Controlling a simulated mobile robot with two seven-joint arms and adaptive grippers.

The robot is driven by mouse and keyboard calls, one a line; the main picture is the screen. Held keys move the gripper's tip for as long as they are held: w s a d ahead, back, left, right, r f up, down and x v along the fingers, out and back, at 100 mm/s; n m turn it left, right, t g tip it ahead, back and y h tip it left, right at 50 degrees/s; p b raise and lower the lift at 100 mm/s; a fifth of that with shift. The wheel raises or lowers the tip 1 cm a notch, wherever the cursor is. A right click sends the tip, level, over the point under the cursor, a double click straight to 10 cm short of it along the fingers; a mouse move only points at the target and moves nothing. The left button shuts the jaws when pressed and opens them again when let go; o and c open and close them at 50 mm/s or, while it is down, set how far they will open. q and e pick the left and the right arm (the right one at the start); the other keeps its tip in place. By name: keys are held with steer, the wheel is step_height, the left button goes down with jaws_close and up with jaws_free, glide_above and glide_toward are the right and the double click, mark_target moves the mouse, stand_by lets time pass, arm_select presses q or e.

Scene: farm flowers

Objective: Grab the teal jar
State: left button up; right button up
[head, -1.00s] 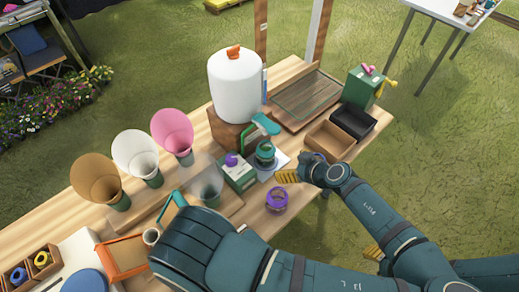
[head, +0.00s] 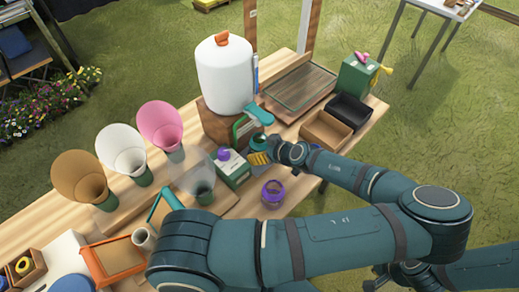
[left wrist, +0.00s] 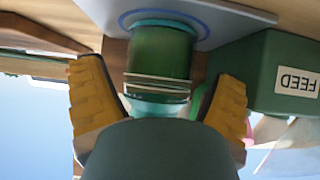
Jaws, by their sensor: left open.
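The teal jar (head: 262,142) stands on a pale mat on the wooden table and is partly hidden by my left gripper (head: 261,158) in the head view. In the left wrist view, the jar (left wrist: 160,55) appears upside down as a dark green body with a lighter teal band. My left gripper (left wrist: 158,80) is open, with one yellow finger on each side of the jar. A gap shows between each finger and the jar. A dark part at the lower edge of the head view may be my right gripper (head: 378,278); its jaws are not clear.
A green box (head: 234,170) with a FEED label stands close beside the jar. A purple jar (head: 272,193) is nearer on the table. A white tank (head: 223,75) on a wooden block is behind. Brown (head: 326,130) and black trays lie to the right.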

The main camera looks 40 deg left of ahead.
arm_select(q)
steer(key=b+x, duration=0.1)
steer(key=x, duration=0.1)
steer(key=shift+a+f, duration=0.2)
steer(key=c, duration=1.1)
steer(key=shift+r, duration=0.1)
arm_select(e)
steer(key=shift+s+f, duration=0.2)
steer(key=shift+f, duration=0.3)
